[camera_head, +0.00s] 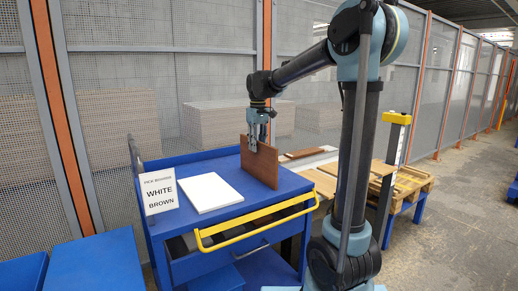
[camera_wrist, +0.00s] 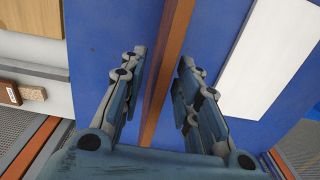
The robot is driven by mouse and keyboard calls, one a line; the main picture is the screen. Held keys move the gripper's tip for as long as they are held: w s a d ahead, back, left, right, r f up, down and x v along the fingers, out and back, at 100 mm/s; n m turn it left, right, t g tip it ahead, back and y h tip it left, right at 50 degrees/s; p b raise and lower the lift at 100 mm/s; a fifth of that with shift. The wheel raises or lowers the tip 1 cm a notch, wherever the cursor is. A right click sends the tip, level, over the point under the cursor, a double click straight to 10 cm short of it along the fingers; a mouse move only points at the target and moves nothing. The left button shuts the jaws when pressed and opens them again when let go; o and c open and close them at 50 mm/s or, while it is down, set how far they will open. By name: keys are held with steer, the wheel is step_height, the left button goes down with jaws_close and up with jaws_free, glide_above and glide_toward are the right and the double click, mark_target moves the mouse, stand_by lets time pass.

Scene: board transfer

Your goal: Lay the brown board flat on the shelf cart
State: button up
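The brown board (camera_head: 262,167) stands upright on its edge at the right part of the blue cart's top (camera_head: 237,176). My gripper (camera_head: 253,147) points down at the board's upper edge. In the wrist view the board (camera_wrist: 168,75) runs between the two fingers of my gripper (camera_wrist: 163,58). A gap shows between the left finger and the board; the right finger is close to it, and I cannot tell whether it touches. The fingers look open around the board. The board's lower edge seems to meet the cart top.
A white board (camera_head: 209,191) lies flat left of the brown one. A sign (camera_head: 159,191) reading "PICK BOARDS WHITE BROWN" stands at the cart's left. A yellow handle (camera_head: 255,220) fronts an open drawer. Wooden pallets (camera_head: 405,187) are at right; mesh fence is behind.

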step_height(320, 180, up, 11)
steer(key=shift+r, duration=0.1)
stand_by(0.3)
stand_by(0.5)
steer(key=shift+s+d, duration=0.1)
steer(key=shift+d, duration=0.15)
steer(key=s+d+f+m+t, duration=0.3)
steer(key=s+d+f+t, duration=0.1)
steer(key=s+d+f, duration=0.55)
steer(key=s+d+f+m+t, duration=0.35)
steer(key=s+d+f, duration=0.35)
steer(key=d+f, duration=0.4)
steer(key=s+f+g, duration=0.2)
steer(key=s+f, duration=0.3)
steer(key=s, duration=0.2)
steer(key=s+d+f+g, duration=0.1)
steer(key=s+f+g, duration=0.2)
steer(key=s+f, duration=0.2)
steer(key=s, duration=0.3)
steer(key=shift+s+f, duration=0.15)
